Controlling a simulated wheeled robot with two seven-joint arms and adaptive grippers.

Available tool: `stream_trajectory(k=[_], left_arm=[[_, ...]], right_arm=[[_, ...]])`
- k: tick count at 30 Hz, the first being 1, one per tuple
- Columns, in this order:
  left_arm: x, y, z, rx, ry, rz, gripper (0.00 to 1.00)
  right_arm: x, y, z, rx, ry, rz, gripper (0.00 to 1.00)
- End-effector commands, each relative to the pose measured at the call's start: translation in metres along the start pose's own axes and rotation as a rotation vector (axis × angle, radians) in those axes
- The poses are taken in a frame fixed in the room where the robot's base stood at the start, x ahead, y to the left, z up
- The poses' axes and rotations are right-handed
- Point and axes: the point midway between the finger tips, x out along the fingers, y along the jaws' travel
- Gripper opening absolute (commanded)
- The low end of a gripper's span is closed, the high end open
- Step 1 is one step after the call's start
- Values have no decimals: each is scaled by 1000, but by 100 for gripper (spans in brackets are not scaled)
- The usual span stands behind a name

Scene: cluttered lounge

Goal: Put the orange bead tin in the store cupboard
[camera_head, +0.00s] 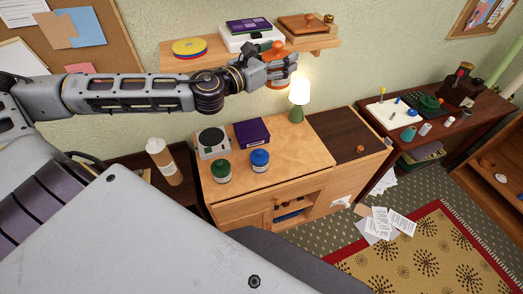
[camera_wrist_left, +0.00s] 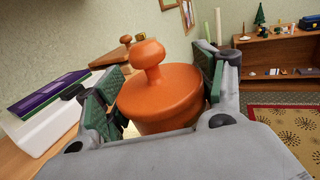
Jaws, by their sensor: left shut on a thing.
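The orange bead tin (camera_wrist_left: 165,98), a round orange pot with a knobbed lid, is between the green-padded fingers of my left gripper (camera_head: 284,66), which is shut on it. In the head view the tin (camera_head: 277,84) is partly hidden by the fingers. It is held upright in the air by the wall shelf, above the wooden cabinet. That light wooden cabinet (camera_head: 285,155), possibly the store cupboard, has a dark brown panel (camera_head: 345,135) on its top right and an open front compartment (camera_head: 292,212) with things inside. My right gripper is not in view.
On the cabinet stand a lit lamp (camera_head: 298,98), a purple box (camera_head: 251,132), a green jar (camera_head: 220,171), a blue jar (camera_head: 260,160) and a scale (camera_head: 212,142). Papers (camera_head: 388,223) lie on the floor.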

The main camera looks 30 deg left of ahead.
Motion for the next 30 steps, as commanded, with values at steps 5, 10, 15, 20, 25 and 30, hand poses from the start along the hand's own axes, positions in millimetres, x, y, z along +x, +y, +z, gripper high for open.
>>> stream_trajectory(k=[5, 10, 15, 20, 25, 30], left_arm=[[-1, 0, -20, -7, -2, 27, 20], [-2, 1, -39, -7, -1, 53, 20], [-2, 2, -58, -9, 0, 80, 20], [-3, 1, -76, -10, 2, 104, 20], [-4, 1, -96, -11, 5, 131, 20], [-4, -1, -116, -11, 8, 156, 20]], right_arm=[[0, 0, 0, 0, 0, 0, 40], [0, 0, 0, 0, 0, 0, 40], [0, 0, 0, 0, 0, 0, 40], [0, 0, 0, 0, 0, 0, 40], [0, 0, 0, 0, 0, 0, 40], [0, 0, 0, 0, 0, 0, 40]])
